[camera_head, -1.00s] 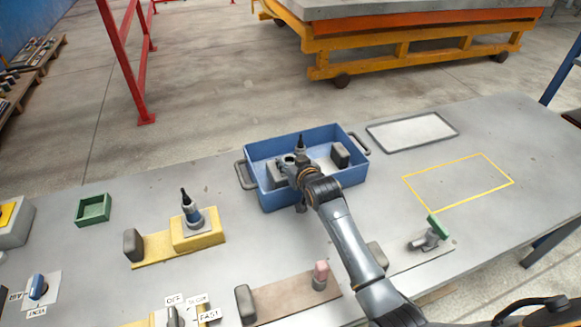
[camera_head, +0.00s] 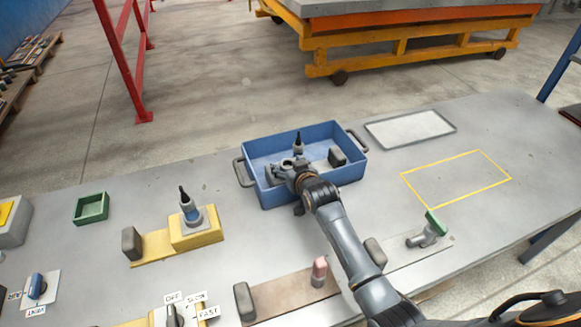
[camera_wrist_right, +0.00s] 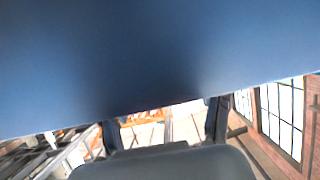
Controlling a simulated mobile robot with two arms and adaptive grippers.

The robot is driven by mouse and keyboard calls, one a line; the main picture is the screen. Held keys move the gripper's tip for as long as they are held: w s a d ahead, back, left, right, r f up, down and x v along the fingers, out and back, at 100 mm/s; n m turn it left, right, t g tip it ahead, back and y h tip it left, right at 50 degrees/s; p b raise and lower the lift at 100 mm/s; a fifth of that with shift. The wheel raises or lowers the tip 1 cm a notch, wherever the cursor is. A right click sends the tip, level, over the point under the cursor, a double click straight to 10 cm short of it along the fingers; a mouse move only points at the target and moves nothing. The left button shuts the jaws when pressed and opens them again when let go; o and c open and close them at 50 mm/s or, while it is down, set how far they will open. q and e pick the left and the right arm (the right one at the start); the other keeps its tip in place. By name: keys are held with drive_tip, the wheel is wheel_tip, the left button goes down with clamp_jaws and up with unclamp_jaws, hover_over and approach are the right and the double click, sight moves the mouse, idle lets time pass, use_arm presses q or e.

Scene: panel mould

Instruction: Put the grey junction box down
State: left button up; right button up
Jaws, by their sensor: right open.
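A blue crate (camera_head: 262,193) with grey handles stands on the grey table. Inside it are a dark grey block (camera_head: 337,157) at the right, a lighter grey piece (camera_head: 274,173) at the left, partly hidden by my gripper, and a black-tipped bottle-like part (camera_head: 298,143) at the back. I cannot tell which grey piece is the junction box. My right gripper (camera_head: 291,164) is over the crate's left half, open. In the right wrist view its two fingers (camera_wrist_right: 165,130) stand apart with nothing seen between them. A blue surface (camera_wrist_right: 150,60) fills the upper part there. My left gripper is not in view.
A pale framed panel (camera_head: 410,129) and a yellow outlined rectangle (camera_head: 457,180) lie right of the crate. A green tray (camera_head: 91,209) and a yellow fixture (camera_head: 197,236) are at left. A green-topped part (camera_head: 432,227) stands right of my arm. The yellow outline is empty.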

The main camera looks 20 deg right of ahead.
drive_tip(key=shift+s, duration=0.2)
drive_tip(key=v, duration=1.1)
drive_tip(key=shift+s+r, duration=0.2)
drive_tip(key=shift+s, duration=0.1)
